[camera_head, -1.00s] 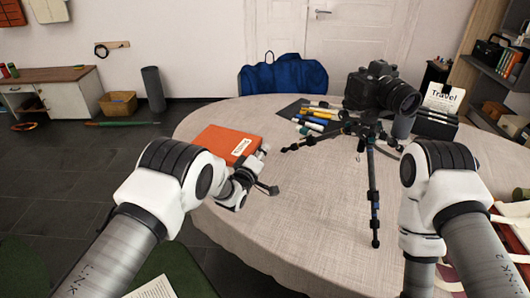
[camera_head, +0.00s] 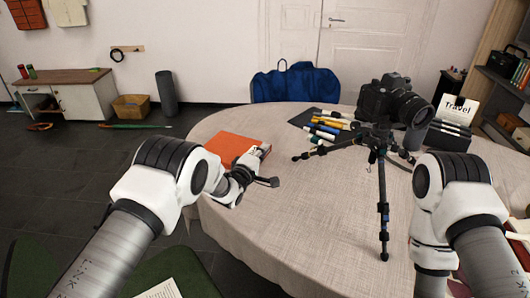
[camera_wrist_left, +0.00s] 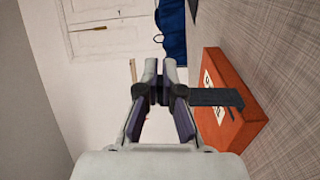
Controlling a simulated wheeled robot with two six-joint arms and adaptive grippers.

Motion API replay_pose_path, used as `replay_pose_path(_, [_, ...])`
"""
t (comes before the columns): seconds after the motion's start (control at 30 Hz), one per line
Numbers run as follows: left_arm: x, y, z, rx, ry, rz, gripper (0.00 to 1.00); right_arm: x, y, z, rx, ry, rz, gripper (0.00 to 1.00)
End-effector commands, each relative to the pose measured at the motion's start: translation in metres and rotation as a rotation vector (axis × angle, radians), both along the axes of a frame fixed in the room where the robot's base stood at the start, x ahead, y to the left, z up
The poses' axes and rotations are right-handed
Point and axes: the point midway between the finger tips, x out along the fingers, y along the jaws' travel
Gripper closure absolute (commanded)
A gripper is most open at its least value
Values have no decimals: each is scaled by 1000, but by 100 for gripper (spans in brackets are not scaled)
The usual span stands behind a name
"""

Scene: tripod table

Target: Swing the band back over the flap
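An orange case-like object (camera_head: 232,147) with a white label lies on the round table, partly hidden behind my left gripper. It also shows in the left wrist view (camera_wrist_left: 231,128). There a flat dark strip (camera_wrist_left: 215,97), apparently the band, crosses it from beside my fingers. I cannot tell whether the strip lies flat or stands off the cover, and I cannot make out a flap. My left gripper (camera_head: 272,181) is at the case's near right side. In the left wrist view its fingers (camera_wrist_left: 160,70) are close together, with nothing clearly held between them. My right gripper is out of view.
A camera on a small black tripod (camera_head: 382,165) stands right of my left gripper. Several markers (camera_head: 325,128) lie behind. A blue bag (camera_head: 296,83) is beyond the table (camera_head: 310,215). The tabletop between the case and tripod is clear.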

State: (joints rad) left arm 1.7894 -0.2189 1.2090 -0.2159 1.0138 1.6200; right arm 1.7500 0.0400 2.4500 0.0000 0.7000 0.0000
Motion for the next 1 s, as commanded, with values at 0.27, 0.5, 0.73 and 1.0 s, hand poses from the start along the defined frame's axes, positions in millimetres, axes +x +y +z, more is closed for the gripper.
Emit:
replay_pose_path(0.27, [0, 0, 1, 0, -2, 1, 100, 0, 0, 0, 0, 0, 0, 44])
replay_pose_path(0.5, [0, 0, 1, 0, -2, 0, 69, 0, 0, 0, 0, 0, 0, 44])
replay_pose_path(0.73, [-2, 1, 1, 1, -1, 0, 69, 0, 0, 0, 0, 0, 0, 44])
replay_pose_path(1.0, [-44, 19, 0, 2, 2, 1, 69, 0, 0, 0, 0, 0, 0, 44])
